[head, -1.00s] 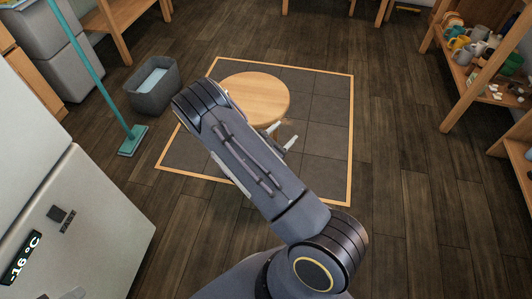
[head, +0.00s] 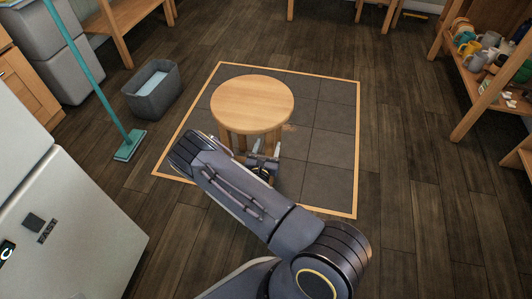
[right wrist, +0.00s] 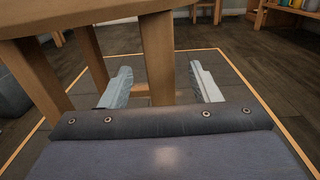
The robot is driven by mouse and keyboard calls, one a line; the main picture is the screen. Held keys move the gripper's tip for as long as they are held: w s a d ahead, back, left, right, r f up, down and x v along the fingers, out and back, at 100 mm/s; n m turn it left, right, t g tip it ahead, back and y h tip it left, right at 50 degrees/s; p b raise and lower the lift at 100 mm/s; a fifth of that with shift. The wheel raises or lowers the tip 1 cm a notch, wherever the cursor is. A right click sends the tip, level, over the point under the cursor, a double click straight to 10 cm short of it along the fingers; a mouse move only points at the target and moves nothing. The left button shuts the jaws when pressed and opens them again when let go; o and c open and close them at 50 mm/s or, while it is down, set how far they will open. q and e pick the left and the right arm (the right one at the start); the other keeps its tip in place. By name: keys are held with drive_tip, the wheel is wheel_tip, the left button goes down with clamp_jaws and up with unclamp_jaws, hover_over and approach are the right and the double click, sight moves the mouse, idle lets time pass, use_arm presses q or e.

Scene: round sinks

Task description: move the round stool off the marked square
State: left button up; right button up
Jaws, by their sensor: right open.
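The round wooden stool (head: 252,103) stands upright on the dark tiled square (head: 328,154), which has a light wooden border. The stool is within the border, toward its left side. My right gripper (head: 264,155) is low at the near side of the stool, next to its legs. In the right wrist view, my right gripper (right wrist: 162,85) is open, and a stool leg (right wrist: 158,60) shows upright between its two fingers. The forearm hides part of the square and the lower legs in the head view. My left gripper is out of view.
A grey bin (head: 152,90) and a teal mop (head: 129,146) stand left of the square. A white freezer (head: 75,225) fills the near left. A wooden shelf (head: 488,90) with mugs stands at the right. Plank floor right of the square is clear.

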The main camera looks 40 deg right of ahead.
sight(269, 141)
drive_tip(key=b+x, duration=0.1)
drive_tip(key=x, duration=0.3)
drive_tip(key=shift+f, duration=0.1)
drive_tip(key=shift+w+d, duration=0.45)
drive_tip(key=shift+d, duration=0.1)
drive_tip(key=shift+c, duration=0.3)
clamp_jaws()
idle(0.7)
